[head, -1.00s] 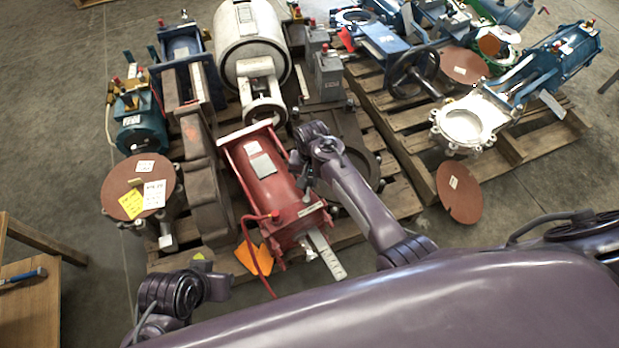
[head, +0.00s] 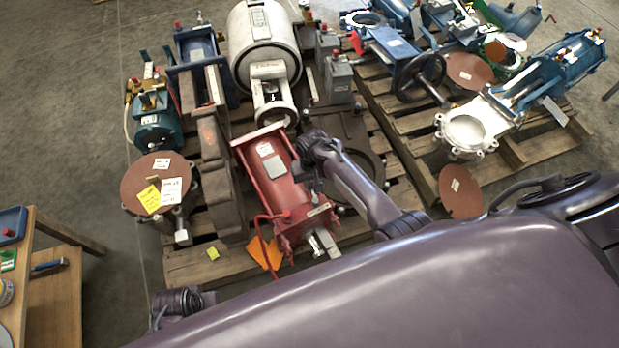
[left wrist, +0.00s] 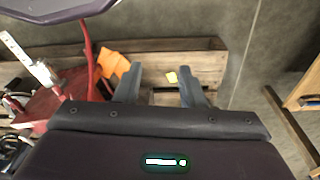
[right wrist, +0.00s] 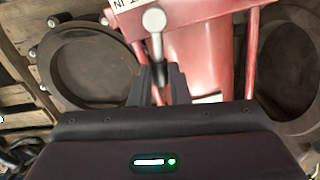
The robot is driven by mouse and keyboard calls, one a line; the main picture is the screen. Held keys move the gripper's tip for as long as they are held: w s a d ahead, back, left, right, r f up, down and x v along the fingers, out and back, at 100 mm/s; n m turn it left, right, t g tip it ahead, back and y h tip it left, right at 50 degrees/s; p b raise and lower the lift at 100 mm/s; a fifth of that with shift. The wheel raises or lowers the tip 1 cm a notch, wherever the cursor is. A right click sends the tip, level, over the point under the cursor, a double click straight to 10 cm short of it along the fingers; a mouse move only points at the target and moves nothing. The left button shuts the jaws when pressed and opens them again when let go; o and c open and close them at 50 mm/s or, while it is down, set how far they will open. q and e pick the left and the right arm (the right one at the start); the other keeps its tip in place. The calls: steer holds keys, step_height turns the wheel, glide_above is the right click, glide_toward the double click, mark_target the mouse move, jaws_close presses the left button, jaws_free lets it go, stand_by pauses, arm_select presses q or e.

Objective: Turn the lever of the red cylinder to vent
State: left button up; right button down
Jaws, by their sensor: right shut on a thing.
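The red cylinder (head: 273,180) lies on a wooden pallet in the head view. It also shows in the right wrist view (right wrist: 200,50) and at the left of the left wrist view (left wrist: 62,105). In the right wrist view a metal lever (right wrist: 156,40) with a rounded end runs down between the fingers of my right gripper (right wrist: 158,75), which is shut on it. In the head view that gripper is at the cylinder's right side, its fingertips unclear. My left gripper (left wrist: 159,72) is open and empty. The vent position marking cannot be made out.
An orange tag (head: 265,253) lies by the cylinder's front end. A rusty disc (head: 145,192) with labels and a brown casting stand left. A white vessel (head: 262,45) is behind. A wooden table (head: 55,300) is at lower left. Open floor lies at upper left.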

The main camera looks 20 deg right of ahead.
arm_select(q)
steer(key=shift+s+a+f+p, duration=0.15)
steer(key=shift+f+p, duration=0.05)
steer(key=shift+f, duration=0.65)
steer(key=shift+s+a+f+p, duration=0.15)
steer(key=shift+f+p, duration=0.05)
steer(key=shift+f, duration=0.65)
arm_select(e)
steer(key=shift+a+n, duration=0.55)
steer(key=shift+n, duration=0.65)
steer(key=c, duration=1.4)
jaws_free()
steer(key=shift+o, duration=0.2)
